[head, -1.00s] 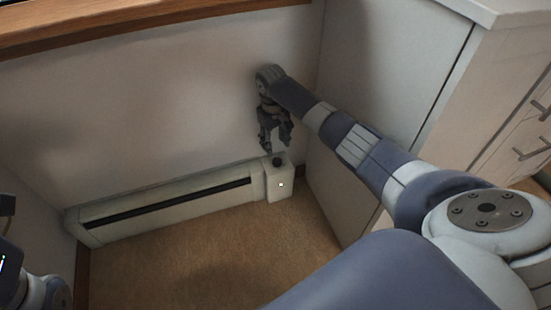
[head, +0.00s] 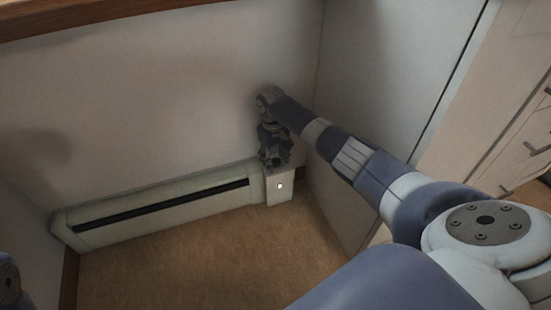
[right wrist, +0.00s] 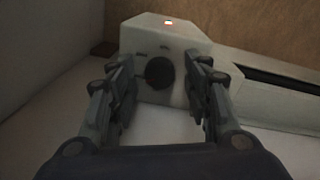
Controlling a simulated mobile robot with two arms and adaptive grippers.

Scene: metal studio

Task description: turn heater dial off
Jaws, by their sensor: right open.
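The white baseboard heater (head: 150,208) runs along the foot of the wall, with its control box (head: 280,190) at the right end. A small light shows on the front of the box. In the right wrist view the dark round dial (right wrist: 159,72) sits on top of the control box (right wrist: 145,35), with faint markings around it. My right gripper (head: 275,160) is just above the box and hides the dial in the head view. In the right wrist view the right gripper (right wrist: 165,80) is open, with one finger on each side of the dial. I cannot tell whether they touch it.
A pale cabinet (head: 375,90) stands close on the right of the heater, with drawers further right. The wall (head: 150,110) is right behind the heater. The brown carpet (head: 200,260) in front is clear. Part of my left arm shows at the lower left edge.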

